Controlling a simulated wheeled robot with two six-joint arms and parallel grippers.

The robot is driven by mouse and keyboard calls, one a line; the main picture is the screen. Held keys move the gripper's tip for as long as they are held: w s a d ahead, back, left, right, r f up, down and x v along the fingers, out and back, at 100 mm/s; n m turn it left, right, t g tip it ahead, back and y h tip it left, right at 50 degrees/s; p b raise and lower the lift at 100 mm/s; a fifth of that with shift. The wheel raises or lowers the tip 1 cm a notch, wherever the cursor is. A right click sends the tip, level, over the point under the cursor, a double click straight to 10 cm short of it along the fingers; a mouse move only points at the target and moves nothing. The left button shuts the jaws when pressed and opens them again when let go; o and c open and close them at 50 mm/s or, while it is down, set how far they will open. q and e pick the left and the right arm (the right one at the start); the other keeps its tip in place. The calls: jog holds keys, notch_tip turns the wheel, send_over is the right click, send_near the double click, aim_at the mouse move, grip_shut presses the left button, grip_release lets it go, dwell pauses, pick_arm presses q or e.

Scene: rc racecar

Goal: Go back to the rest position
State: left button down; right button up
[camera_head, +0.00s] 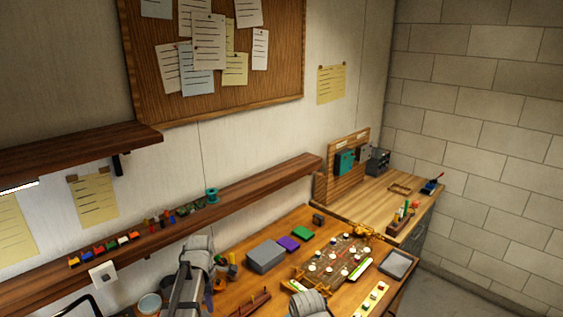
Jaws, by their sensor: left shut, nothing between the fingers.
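My left gripper (192,273) is at the lower left, on the grey arm that rises in front of the workbench (243,287). It is shut with nothing held, and apart from the objects on the bench as far as I can tell. Its fingertips are hard to make out. A grey ribbed part of my right arm (308,303) shows at the bottom edge; its gripper jaws are not visible.
A grey tray (397,264) lies at the right. A wooden shelf (255,188) with small coloured items runs along the wall above the bench.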

pick_arm(q)
jog(key=s+d+f+m+b, duration=0.6)
jog(key=s+d+f+m, duration=0.1)
jog(key=m, duration=0.5)
jog(key=s+d+f+m+y+b, duration=0.1)
jog(key=s+d+f+m+b, duration=0.5)
jog(key=s+d+m, duration=0.4)
jog(key=shift+s+d+f+m+b, duration=0.3)
jog(key=shift+f+m, duration=0.4)
jog(key=shift+m, duration=0.4)
pick_arm(e)
notch_tip(320, 180, down, 14)
jog(key=shift+f, duration=0.25)
